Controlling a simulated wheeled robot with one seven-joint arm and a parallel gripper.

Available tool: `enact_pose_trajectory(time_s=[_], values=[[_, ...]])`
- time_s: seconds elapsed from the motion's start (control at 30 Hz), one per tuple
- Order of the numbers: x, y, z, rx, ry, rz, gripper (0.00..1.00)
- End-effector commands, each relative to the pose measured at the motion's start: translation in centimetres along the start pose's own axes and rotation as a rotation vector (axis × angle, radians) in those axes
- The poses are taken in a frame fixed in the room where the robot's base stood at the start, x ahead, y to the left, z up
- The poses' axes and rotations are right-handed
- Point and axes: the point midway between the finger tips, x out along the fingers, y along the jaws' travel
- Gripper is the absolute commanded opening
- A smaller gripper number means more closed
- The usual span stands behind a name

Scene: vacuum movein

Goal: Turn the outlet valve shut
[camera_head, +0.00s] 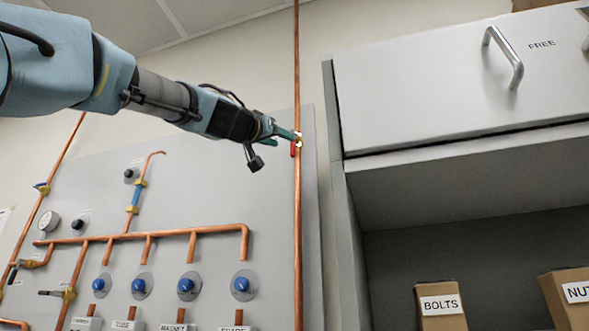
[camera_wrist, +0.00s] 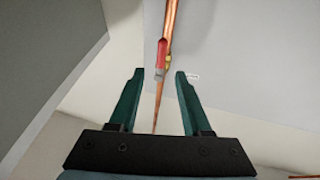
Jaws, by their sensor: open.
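A valve with a red handle (camera_head: 292,149) and a brass body (camera_head: 299,141) sits on the tall vertical copper pipe (camera_head: 297,220) at the panel's right edge. In the wrist view the red handle (camera_wrist: 162,52) lies roughly along the pipe, with the brass body (camera_wrist: 169,62) beside it. My gripper (camera_head: 283,138) is close to this valve. Its green fingers are open and empty in the wrist view (camera_wrist: 159,74). The handle shows just beyond the fingertips, between their lines; I cannot tell if they touch. A small label beside the valve is unreadable, so its name cannot be confirmed.
A grey cabinet (camera_head: 343,210) with a raised door marked FREE (camera_head: 450,80) stands close on the right. Its shelf holds a BOLTS box (camera_head: 440,306).

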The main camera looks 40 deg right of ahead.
Motion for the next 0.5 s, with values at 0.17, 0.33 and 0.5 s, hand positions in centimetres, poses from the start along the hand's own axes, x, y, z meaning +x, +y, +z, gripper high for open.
enact_pose_trajectory(time_s=[0.17, 0.33, 0.5], values=[[3.9, 0.0, -0.3, -0.001, -0.003, 0.000, 0.48], [6.4, 0.0, -0.2, 0.000, -0.004, -0.001, 0.48], [7.7, -0.1, 0.0, -0.001, -0.003, -0.001, 0.48]])
